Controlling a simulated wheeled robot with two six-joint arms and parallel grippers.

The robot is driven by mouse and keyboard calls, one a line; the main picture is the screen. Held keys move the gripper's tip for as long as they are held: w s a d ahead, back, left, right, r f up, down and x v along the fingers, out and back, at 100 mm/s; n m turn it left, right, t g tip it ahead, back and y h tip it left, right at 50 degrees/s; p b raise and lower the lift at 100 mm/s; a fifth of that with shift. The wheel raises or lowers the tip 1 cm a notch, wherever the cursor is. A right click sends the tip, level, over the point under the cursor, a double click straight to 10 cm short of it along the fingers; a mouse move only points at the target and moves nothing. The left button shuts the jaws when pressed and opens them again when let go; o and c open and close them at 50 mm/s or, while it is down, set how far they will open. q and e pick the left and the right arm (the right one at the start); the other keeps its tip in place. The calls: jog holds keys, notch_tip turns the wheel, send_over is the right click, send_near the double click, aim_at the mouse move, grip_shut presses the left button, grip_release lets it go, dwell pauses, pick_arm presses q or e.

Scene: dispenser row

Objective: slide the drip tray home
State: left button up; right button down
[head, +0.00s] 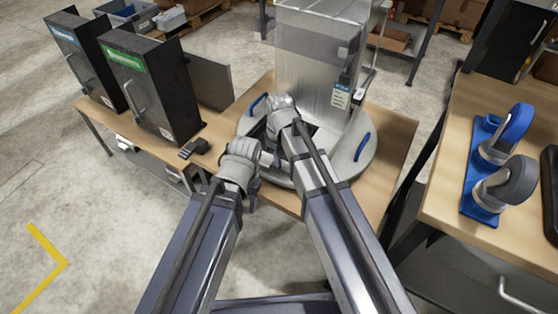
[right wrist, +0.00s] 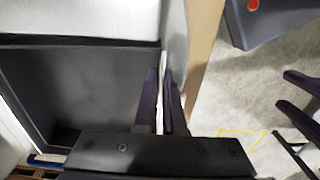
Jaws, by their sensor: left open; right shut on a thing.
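The dispenser (head: 312,62), a tall clear-and-grey body, stands on a round pale base (head: 352,165) with blue handles. What looks like the drip tray is a dark, shallow, open box (right wrist: 85,95) filling the left of the right wrist view; my right arm mostly hides this area in the head view. My right gripper (right wrist: 161,78) is shut on a thin pale upright edge beside the box; I cannot tell whether that edge belongs to the tray. My left gripper (head: 262,178) is open and empty in front of the base, and its fingers show in the right wrist view (right wrist: 298,97).
Two black dispensers, one with a green label (head: 150,85) and one with a blue label (head: 85,60), stand at left. A small dark object (head: 195,148) lies near them. A right-hand table (head: 445,190) carries a blue rack (head: 480,165) with round-headed items.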

jog(key=c, duration=0.9)
grip_release()
jog(key=shift+r, duration=0.1)
notch_tip(320, 180, up, 8)
jog(key=p, duration=0.8)
jog(key=shift+f, duration=0.2)
